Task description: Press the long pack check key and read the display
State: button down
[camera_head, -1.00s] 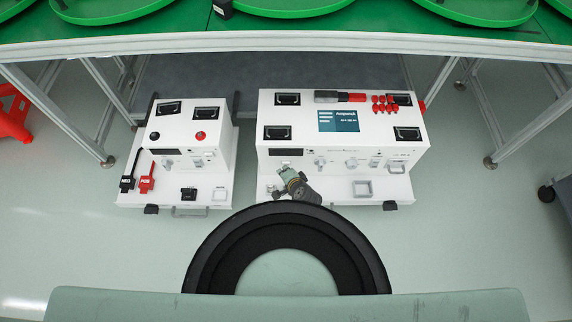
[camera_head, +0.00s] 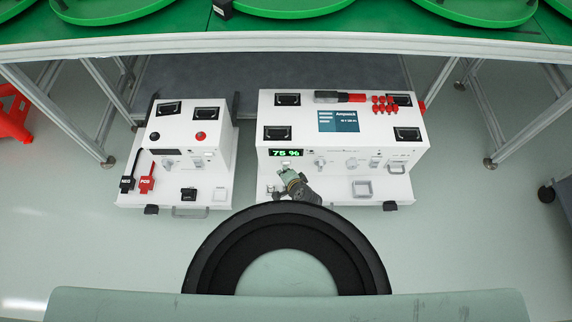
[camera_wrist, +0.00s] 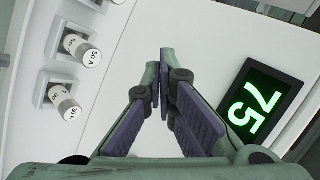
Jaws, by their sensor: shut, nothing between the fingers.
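The long pack (camera_head: 345,112) is the larger white box on the right, with a blue label panel on top. Its small display (camera_head: 286,153) is lit and reads "75 %" in green. In the wrist view the lit display (camera_wrist: 260,103) lies turned sideways to the right of the fingers, with "75" visible. My gripper (camera_head: 286,170) is shut and empty at the pack's front, just below the display. In the wrist view my gripper (camera_wrist: 164,55) has its fingertips together against or close to the white panel. The check key cannot be made out; the fingers may cover it.
A smaller white unit (camera_head: 215,150) stands to the left, its display dark, with black and red tagged connectors (camera_head: 147,179). In the wrist view two fuse-like holders (camera_wrist: 75,50) stick out of the panel on the left. A green-topped table (camera_head: 290,42) stands behind.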

jog(key=shift+s, duration=0.45)
jog(key=shift+s, duration=0.15)
